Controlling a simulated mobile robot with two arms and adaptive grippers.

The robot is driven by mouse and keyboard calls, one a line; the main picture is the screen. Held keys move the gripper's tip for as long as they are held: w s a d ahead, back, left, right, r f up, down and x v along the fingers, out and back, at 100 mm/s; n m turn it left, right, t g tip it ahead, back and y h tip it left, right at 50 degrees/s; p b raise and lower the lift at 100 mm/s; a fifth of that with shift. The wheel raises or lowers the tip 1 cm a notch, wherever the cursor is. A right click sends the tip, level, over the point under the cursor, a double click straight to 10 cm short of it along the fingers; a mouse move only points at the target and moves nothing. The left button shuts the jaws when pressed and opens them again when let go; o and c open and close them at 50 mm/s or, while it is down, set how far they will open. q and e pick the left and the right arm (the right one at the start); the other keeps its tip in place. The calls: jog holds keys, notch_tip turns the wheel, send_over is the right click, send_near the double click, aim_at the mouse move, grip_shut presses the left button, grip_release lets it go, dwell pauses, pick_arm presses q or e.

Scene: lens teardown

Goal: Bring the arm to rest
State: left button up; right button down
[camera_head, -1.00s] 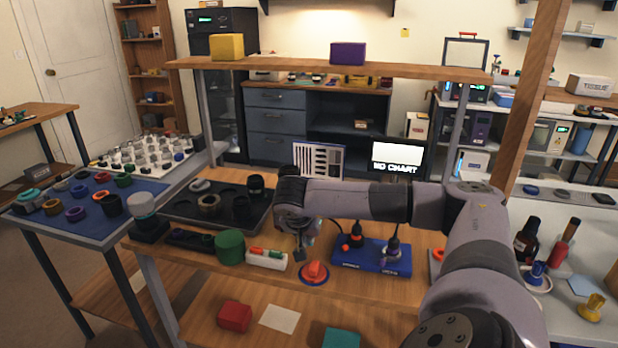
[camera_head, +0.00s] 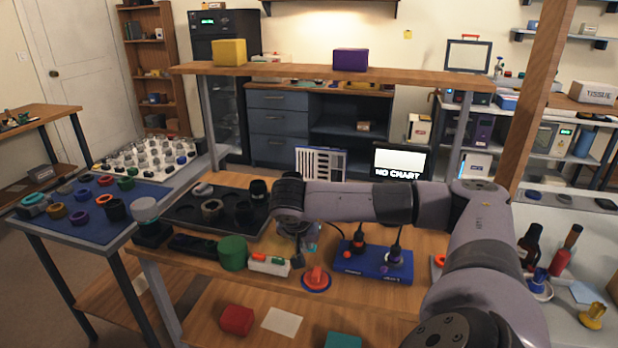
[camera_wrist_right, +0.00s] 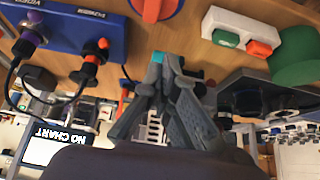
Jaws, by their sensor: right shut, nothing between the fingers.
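My right arm reaches in from the lower right of the head view and bends left over the workbench (camera_head: 190,290). My right gripper (camera_head: 304,262) hangs down at its end, above the bench between the black tray (camera_head: 180,218) and the blue box (camera_head: 350,263). In the right wrist view my right gripper (camera_wrist_right: 168,62) has its fingertips together with nothing between them. It is apart from the objects around it. My left gripper is not in view.
Close by are an orange knob on a blue disc (camera_head: 316,281), a white block with green and orange parts (camera_head: 268,265) and a green cylinder (camera_head: 233,253). A shelf (camera_head: 300,72) spans above the bench. A wooden post (camera_head: 540,95) stands at right.

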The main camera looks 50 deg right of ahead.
jog(key=s+a+b, duration=0.1)
jog(key=s+a, duration=0.1)
jog(key=a, duration=0.4)
jog(key=shift+s+f, duration=0.2)
jog(key=shift+f, duration=0.15)
